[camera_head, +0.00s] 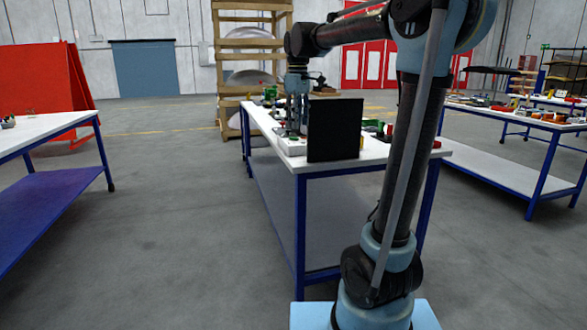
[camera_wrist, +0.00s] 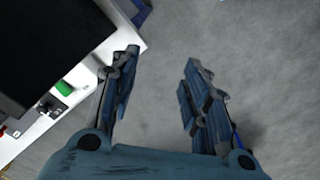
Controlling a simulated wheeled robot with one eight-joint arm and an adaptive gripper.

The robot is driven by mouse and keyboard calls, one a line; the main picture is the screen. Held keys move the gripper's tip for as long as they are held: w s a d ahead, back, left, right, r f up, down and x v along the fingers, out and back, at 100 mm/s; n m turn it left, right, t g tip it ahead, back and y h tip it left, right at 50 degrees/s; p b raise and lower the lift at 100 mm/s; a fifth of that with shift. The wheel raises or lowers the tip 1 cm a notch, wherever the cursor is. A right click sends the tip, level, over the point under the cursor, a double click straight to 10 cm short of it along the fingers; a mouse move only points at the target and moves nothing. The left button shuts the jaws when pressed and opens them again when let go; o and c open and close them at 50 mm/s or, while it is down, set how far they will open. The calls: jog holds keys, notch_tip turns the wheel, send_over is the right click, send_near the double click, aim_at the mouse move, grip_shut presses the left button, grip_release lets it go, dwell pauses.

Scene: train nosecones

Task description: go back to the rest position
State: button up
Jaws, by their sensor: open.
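My gripper (camera_wrist: 155,85) is open and empty in the wrist view, its two blue fingers apart with grey floor showing between them. In the head view my gripper (camera_head: 293,120) points down at the left edge of the middle table, next to the black panel. The white table (camera_head: 315,165) has blue legs and stands in front of me. In the wrist view the table corner (camera_wrist: 125,28) lies left of the fingers. The fingertips are small in the head view, so their height against the tabletop is hard to tell.
A black upright panel (camera_head: 335,130) stands on the table's near end and also shows in the wrist view (camera_wrist: 50,45). A green object (camera_wrist: 64,88) lies near it. Other tables stand left (camera_head: 50,130) and right (camera_head: 510,118). Grey floor (camera_head: 180,200) is free between the left and middle tables.

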jog(key=s+d+f+m, duration=0.3)
jog(key=s+d+f, duration=0.3)
jog(key=s+f, duration=0.3)
jog(key=s+d+f+m+t, duration=0.1)
jog(key=s+d+f+m, duration=0.3)
jog(key=s+f, duration=0.6)
jog(key=s+d+f+m+t, duration=0.1)
jog(key=s+d+f+m, duration=0.2)
jog(key=s+d+f, duration=0.4)
jog(key=s+f, duration=0.3)
jog(key=shift+d+f+m, duration=0.2)
jog(key=shift+d+m, duration=0.15)
jog(key=shift+m, duration=0.05)
jog(key=shift+s, duration=0.1)
